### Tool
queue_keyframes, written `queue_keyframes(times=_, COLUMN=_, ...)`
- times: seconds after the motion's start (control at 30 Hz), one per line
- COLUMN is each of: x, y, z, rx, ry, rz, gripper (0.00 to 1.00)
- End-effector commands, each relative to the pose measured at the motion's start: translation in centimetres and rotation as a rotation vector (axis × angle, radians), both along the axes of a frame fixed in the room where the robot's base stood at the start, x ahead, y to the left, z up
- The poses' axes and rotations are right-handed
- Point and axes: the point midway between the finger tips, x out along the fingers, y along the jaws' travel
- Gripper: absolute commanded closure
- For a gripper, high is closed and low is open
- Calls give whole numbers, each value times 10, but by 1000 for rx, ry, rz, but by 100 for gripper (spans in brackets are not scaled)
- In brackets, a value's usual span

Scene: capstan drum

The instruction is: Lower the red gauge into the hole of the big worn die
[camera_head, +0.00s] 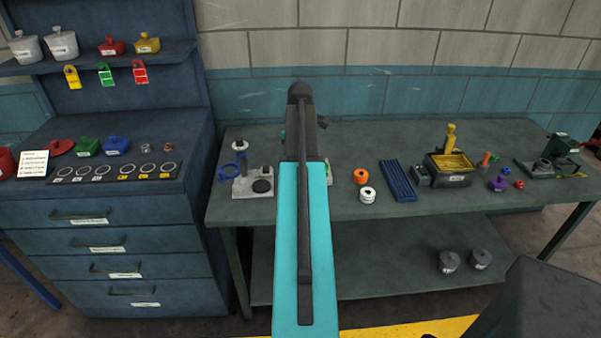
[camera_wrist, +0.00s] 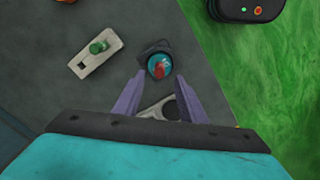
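My gripper (camera_wrist: 148,76) is open in the wrist view, its two purple fingers spread apart. Just beyond and between the fingertips is a dark block with a teal round top (camera_wrist: 153,64), and a small red piece (camera_wrist: 160,69) shows on it. I cannot tell whether this red piece is the red gauge. A grey part with a round dark hole (camera_wrist: 170,108) lies lower, partly hidden by the gripper; I cannot tell whether it is the big worn die. In the head view my arm hides the middle of the bench, and the fingers cannot be made out.
A pale plate with a green knob (camera_wrist: 97,50) lies left of the fingers. A blue drawer cabinet (camera_head: 110,240) stands left.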

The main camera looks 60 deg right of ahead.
Motion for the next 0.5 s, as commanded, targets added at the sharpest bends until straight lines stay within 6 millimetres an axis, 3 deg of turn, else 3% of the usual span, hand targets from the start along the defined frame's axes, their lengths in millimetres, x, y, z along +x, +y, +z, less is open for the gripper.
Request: queue_keyframes(times=0.5, x=0, y=-1, z=54, rx=-1, ry=-1, rz=0, gripper=63)
